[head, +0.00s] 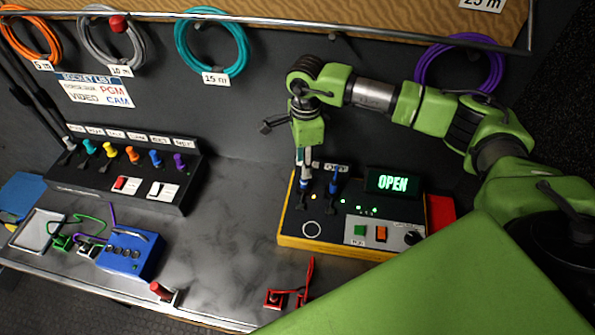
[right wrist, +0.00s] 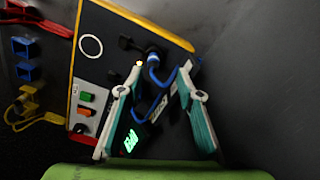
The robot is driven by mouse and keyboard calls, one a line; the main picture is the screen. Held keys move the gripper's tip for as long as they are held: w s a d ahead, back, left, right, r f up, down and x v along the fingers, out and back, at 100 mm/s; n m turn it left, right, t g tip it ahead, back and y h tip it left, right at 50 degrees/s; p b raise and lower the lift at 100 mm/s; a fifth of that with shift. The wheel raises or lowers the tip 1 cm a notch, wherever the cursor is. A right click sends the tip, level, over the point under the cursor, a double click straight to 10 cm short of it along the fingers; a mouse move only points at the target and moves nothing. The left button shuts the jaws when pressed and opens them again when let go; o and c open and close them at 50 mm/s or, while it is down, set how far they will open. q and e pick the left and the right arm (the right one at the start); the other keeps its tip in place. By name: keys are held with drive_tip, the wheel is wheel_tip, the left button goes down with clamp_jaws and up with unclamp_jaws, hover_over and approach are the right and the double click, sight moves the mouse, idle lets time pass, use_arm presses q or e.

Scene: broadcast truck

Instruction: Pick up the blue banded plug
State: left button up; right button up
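Two upright plugs with blue parts stand at the back left of the yellow-edged box (head: 283,238) in the head view. One blue plug (head: 308,190) is directly below my right gripper (head: 305,164), the other blue plug (head: 333,184) just to its right. My right gripper points down. In the right wrist view its fingers (right wrist: 156,84) are apart, and a blue-banded plug or cable part (right wrist: 153,68) shows between or just beyond the tips. I cannot tell whether they touch it. My left gripper is not in view.
A lit OPEN display (head: 393,183) stands right of the plugs. A panel with several coloured plugs (head: 110,178) is at the left. A blue box (head: 131,255), a metal tray (head: 36,232) and red connectors (head: 275,298) lie nearer the front. The middle counter is clear.

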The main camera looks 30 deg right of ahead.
sight(304, 182)
drive_tip(key=shift+s+f, duration=0.2)
drive_tip(key=shift+f, duration=0.2)
drive_tip(key=shift+s+a+f+p, duration=0.15)
drive_tip(key=shift+s+f+p, duration=0.35)
drive_tip(key=shift+p, duration=0.25)
wheel_tip(304, 182, down, 2)
drive_tip(key=shift+a+p, duration=0.1)
drive_tip(key=shift+p, duration=0.75)
drive_tip(key=shift+w+f, duration=0.25)
drive_tip(key=shift+f, duration=0.9)
drive_tip(key=shift+s+f, duration=0.1)
clamp_jaws()
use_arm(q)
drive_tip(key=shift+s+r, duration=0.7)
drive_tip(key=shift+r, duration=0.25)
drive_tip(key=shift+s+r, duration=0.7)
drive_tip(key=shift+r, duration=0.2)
